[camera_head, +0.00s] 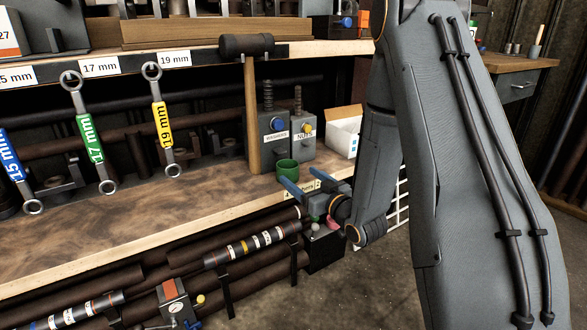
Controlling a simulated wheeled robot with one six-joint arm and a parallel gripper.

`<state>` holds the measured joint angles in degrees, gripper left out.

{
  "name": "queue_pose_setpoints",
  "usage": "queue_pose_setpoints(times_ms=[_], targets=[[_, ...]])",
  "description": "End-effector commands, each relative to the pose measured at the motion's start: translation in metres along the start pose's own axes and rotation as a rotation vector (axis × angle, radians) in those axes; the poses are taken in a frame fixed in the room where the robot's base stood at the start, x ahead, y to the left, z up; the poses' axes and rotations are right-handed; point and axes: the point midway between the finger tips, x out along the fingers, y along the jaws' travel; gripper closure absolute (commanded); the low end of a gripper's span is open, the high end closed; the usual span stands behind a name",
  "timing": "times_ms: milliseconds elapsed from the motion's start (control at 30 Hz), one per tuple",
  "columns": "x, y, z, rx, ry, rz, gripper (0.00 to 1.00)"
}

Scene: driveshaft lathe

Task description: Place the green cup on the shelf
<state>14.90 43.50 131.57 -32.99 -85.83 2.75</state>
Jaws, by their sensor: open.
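A small green cup (287,168) stands upright on the wooden bench top near its front right end. It is in front of the grey boxes. My gripper (298,176) has two blue fingers spread apart, pointing toward the bench at the cup. The left fingertip overlaps the lower edge of the cup in the picture. I cannot tell whether it touches the cup or whether the cup is between the fingers. An upper wooden shelf (205,54) runs above the bench top (120,215).
A hammer (247,45) hangs left of the cup. Several wrenches (90,140) hang at left. Dark shafts (250,245) lie below the bench.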

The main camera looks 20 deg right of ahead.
Motion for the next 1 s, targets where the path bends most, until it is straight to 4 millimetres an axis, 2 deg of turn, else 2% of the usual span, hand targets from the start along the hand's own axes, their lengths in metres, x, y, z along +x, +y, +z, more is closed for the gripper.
queue_pose_setpoints(times_ms=[100,300,467,567,667,800,900,1000], targets=[[-0.021,0.001,-0.001,0.002,-0.002,0.002,0.27],[-0.038,0.000,0.000,0.001,0.000,0.001,0.27],[-0.039,-0.002,-0.001,-0.002,-0.005,-0.002,0.27],[-0.031,-0.012,-0.001,-0.017,-0.049,-0.009,0.27],[-0.017,-0.034,-0.002,-0.047,-0.149,-0.021,0.27],[-0.007,-0.074,-0.003,-0.088,-0.339,-0.026,0.27],[-0.011,-0.105,-0.005,-0.105,-0.475,-0.026,0.27],[-0.026,-0.140,-0.009,-0.112,-0.615,-0.029,0.27]])
